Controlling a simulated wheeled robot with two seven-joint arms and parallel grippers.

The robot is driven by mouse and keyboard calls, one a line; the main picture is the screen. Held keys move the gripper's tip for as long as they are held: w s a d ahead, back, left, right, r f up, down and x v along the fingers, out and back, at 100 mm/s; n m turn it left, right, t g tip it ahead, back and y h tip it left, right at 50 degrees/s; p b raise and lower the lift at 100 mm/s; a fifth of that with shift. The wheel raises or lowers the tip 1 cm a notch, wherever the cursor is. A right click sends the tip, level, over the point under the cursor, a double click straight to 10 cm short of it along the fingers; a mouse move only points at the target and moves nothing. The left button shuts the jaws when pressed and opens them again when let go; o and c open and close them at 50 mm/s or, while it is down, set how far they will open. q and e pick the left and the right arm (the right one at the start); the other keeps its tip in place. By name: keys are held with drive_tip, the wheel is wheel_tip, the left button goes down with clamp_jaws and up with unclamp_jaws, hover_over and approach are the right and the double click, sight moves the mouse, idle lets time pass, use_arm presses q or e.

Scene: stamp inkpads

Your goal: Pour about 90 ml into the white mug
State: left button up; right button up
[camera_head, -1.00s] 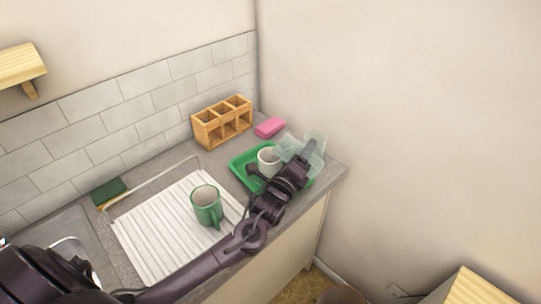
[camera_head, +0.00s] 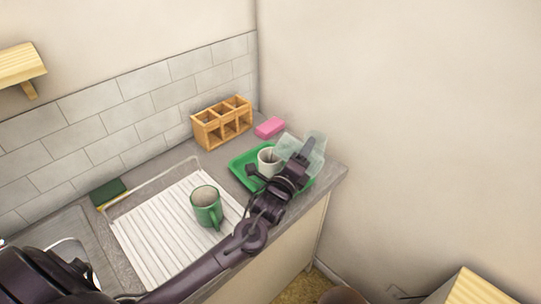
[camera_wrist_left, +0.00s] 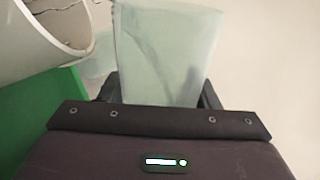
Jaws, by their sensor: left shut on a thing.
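The white mug (camera_head: 266,168) stands upright on a green tray (camera_head: 239,168) near the counter's right end; it also shows at the upper left of the left wrist view (camera_wrist_left: 28,48), with something brownish inside. My left gripper (camera_head: 303,159) is shut on a translucent pale green container (camera_head: 317,147), seen between the fingers in the left wrist view (camera_wrist_left: 165,50). The container is held tilted beside and above the mug, on its right. I cannot tell the liquid level in either, nor whether any liquid is flowing. My right gripper is not in view.
A green mug (camera_head: 207,208) stands on the white ribbed drainboard (camera_head: 160,235). A wooden compartment box (camera_head: 222,122) and a pink block (camera_head: 269,128) are at the back. A green-and-yellow sponge (camera_head: 109,192) lies at the left. A wall bounds the counter's right side.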

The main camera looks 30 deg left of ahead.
use_arm(q)
drive_tip(key=shift+r+n, duration=0.35)
drive_tip(key=shift+n, duration=0.05)
idle(0.4)
drive_tip(key=m+p, duration=0.2)
drive_tip(key=m, duration=0.1)
drive_tip(key=shift+h, duration=0.4)
drive_tip(key=shift+f+m, duration=0.3)
drive_tip(key=shift+m, duration=0.1)
drive_tip(key=shift+a+r+m+p, duration=0.15)
drive_tip(key=shift+r+m+p, duration=0.15)
drive_tip(key=shift+m+p, duration=0.8)
drive_tip(key=shift+f+m, duration=0.25)
drive_tip(key=shift+m, duration=0.35)
drive_tip(key=shift+f, duration=0.1)
